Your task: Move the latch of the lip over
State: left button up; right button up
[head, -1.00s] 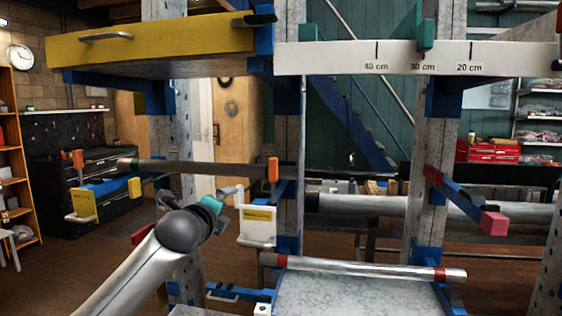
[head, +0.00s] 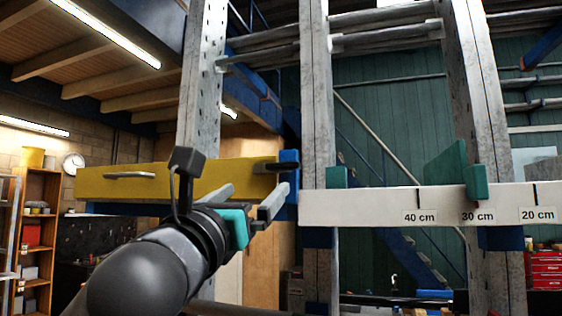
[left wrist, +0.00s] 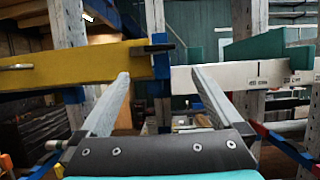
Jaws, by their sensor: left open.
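The yellow lip (head: 140,182) is a long board with a metal handle (head: 129,175) on its face. A small dark latch (head: 279,166) sits at its right end against a blue bracket (head: 289,183). In the left wrist view the latch (left wrist: 152,48) lies across the joint of the yellow lip (left wrist: 90,66) and the blue bracket (left wrist: 160,62). My left gripper (head: 249,198) is open and empty, in front of and a little below the latch. In the left wrist view its fingers (left wrist: 160,75) point towards the bracket. My right gripper is not in view.
A white ruler board (head: 380,206) with centimetre marks runs right from the bracket, with a green slider (head: 476,183) on it. Grey perforated posts (head: 318,110) stand behind. The air around the left gripper looks clear.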

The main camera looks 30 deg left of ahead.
aim_at(281, 168)
pick_arm(q)
jog(key=p+x, duration=0.9)
jog(key=x, duration=0.5)
jog(key=shift+w, duration=0.15)
jog(key=shift+c, duration=0.2)
grip_shut()
dwell(0.6)
